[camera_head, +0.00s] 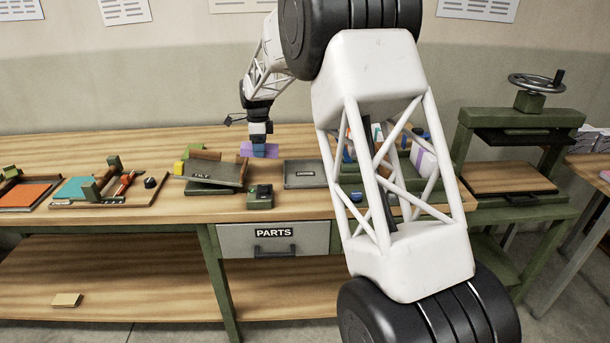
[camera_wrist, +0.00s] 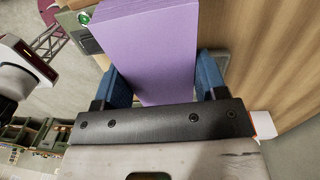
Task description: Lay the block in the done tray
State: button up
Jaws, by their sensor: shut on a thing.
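A purple block (camera_head: 271,151) is held by my gripper (camera_head: 258,150) above the back of the workbench. In the wrist view the block (camera_wrist: 148,40) is a broad, flat-sided slab between the two blue fingers of my gripper (camera_wrist: 160,70), with a finger against each side. A shallow grey tray (camera_head: 305,182) lies on the bench just right of and nearer than the block; its small label looks like DONE but is hard to read. The tray looks empty. The block appears clear of the tray, and its exact height above the bench is hard to tell.
A tilted grey tray (camera_head: 210,188) with items behind it lies left of the block. A small green box (camera_head: 260,196) sits near the front edge. Orange and teal work boards are farther left. My arm hides part of the items at right. A press (camera_head: 515,150) stands far right.

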jog(key=shift+t+h, duration=0.5)
jog(key=shift+h, duration=0.1)
jog(key=s+d+f, duration=0.1)
jog(key=s+d, duration=0.3)
jog(key=d, duration=0.1)
jog(key=s+d+f, duration=0.2)
jog(key=s+d, duration=0.3)
jog(key=d, duration=0.1)
jog(key=s+d+f, duration=0.2)
jog(key=s+d, duration=0.2)
jog(key=d, duration=0.2)
jog(key=shift+s+d, duration=0.25)
jog(key=shift+w, duration=0.1)
send_over(306, 174)
jog(key=shift+s+a+f, duration=0.1)
jog(key=shift+s+f, duration=0.3)
jog(key=shift+f, duration=0.35)
jog(key=shift+w, duration=0.25)
jog(key=shift+w+f, duration=0.15)
jog(key=shift+f, duration=1.65)
jog(key=shift+f, duration=0.15)
